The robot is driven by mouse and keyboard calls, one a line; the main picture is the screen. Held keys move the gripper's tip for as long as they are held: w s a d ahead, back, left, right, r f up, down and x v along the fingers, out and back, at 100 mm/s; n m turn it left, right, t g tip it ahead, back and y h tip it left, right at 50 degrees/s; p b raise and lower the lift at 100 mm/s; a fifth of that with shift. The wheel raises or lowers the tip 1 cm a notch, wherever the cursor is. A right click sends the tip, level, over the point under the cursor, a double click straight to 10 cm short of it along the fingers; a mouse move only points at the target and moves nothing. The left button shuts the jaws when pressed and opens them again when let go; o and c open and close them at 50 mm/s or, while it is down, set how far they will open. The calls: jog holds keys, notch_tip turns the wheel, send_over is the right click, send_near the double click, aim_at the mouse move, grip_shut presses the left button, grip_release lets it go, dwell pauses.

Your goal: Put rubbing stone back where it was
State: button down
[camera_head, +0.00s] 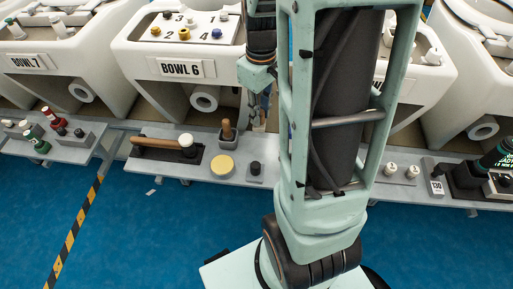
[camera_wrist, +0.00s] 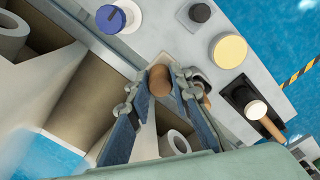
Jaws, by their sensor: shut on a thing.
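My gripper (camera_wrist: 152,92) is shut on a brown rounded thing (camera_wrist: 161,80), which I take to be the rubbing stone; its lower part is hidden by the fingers. In the head view my gripper (camera_head: 258,108) hangs in front of Bowl 6, above the back of the grey shelf (camera_head: 200,185), partly hidden by my arm. A wooden-handled piece (camera_head: 227,130) stands upright in a grey holder on the shelf, just left of my gripper. In the wrist view this piece (camera_wrist: 194,88) shows close behind the held thing.
On the shelf are a wood-handled mallet with a white head (camera_head: 187,143), a yellow disc (camera_head: 222,165) and a black knob (camera_head: 255,168). Bowl 6 (camera_head: 140,50) and a paper roll (camera_head: 204,98) stand behind. A blue-and-white thing (camera_wrist: 109,18) lies farther along the shelf.

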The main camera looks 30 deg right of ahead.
notch_tip(320, 180, down, 10)
jog(key=b, duration=0.3)
jog(key=shift+f, duration=0.1)
jog(key=c, duration=1.7)
grip_release()
jog(key=shift+c, duration=0.2)
notch_tip(320, 180, up, 12)
jog(key=p, duration=0.3)
jog(key=shift+p, duration=0.3)
